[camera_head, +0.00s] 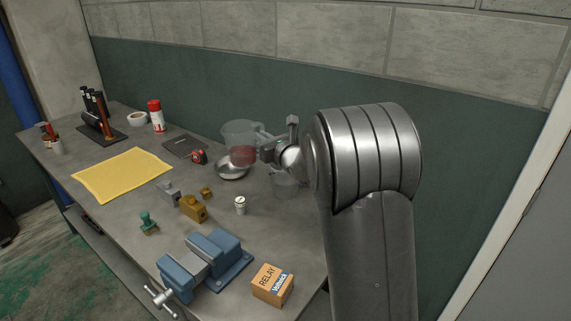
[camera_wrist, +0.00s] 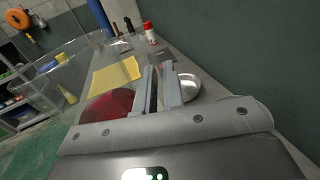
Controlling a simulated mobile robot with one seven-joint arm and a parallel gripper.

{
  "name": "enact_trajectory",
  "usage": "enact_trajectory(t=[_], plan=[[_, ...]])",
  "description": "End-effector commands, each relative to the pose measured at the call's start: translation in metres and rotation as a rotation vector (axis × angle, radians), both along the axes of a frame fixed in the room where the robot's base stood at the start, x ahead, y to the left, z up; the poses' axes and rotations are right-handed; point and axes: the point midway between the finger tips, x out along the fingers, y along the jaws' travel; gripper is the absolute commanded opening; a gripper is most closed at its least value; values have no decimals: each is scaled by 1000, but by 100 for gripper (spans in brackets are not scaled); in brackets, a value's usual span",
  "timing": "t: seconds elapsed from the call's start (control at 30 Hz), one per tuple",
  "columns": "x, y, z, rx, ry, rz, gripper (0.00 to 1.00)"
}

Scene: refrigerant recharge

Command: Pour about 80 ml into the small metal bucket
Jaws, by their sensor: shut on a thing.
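A clear jug (camera_head: 238,132) with red liquid (camera_head: 243,156) in its bottom is held up over the bench. My gripper (camera_head: 266,148) is shut on the jug's handle side, to the right of the jug. In the wrist view the jug (camera_wrist: 62,75) is at the left with the red liquid (camera_wrist: 108,106), and my fingers (camera_wrist: 160,88) are in the middle. A shiny round metal vessel (camera_head: 232,171) stands just below the jug; it also shows in the wrist view (camera_wrist: 190,86). A greyish see-through vessel (camera_head: 285,187) stands below my wrist, partly hidden. I see no pouring stream.
A blue vise (camera_head: 207,262), a relay box (camera_head: 273,285), a small white cup (camera_head: 240,204) and brass blocks (camera_head: 194,208) stand on the near bench. The green wall is close behind.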

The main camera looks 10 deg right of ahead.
Motion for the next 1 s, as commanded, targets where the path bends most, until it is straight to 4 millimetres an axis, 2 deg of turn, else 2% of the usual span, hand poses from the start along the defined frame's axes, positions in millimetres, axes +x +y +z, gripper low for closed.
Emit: enact_trajectory(t=[0.03, 0.1, 0.5, 1.0], plan=[[2, 9, 16, 0, -7, -2, 0], [4, 16, 34, 1, -6, -15, 0], [5, 51, 137, 3, -5, -100, 0], [-12, 74, 239, 5, 12, -196, 0]])
